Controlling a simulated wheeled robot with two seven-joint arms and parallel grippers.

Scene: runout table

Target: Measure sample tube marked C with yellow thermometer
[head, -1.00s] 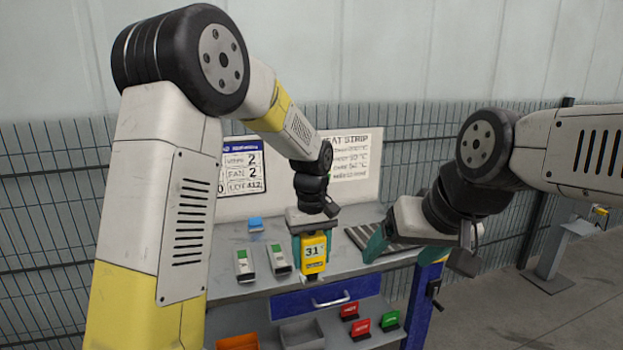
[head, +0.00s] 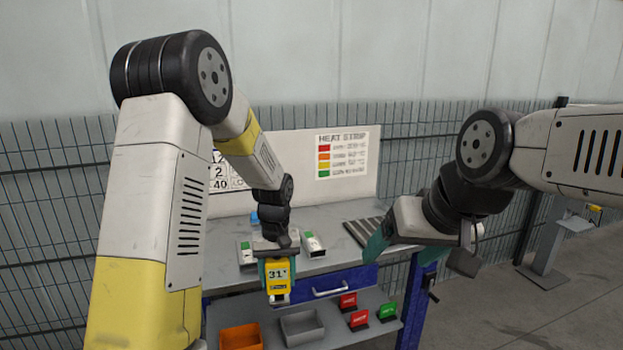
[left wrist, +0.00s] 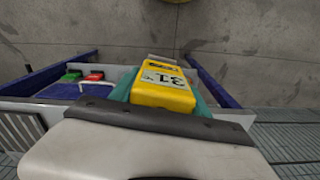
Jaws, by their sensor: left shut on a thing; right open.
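My left gripper (head: 277,262) is shut on the yellow thermometer (head: 278,280), which hangs upright with its display reading 31°. In the head view it overlaps the bench's front edge. The thermometer also shows between the jaws in the left wrist view (left wrist: 165,92). Two pale, block-like pieces with green patches stand on the bench, one left of the gripper (head: 246,254) and one right of it (head: 313,246). I cannot read a C on either or tell whether they are sample tubes. My right gripper (head: 415,250) is open and empty at the bench's right end.
The grey bench top (head: 335,225) has a ribbed dark mat (head: 366,232) at right and a blue object (head: 254,217) behind. Below are a blue drawer (head: 345,282), an orange bin (head: 240,338), a grey bin (head: 302,328), and red and green pieces (head: 387,311). A heat strip chart stands behind.

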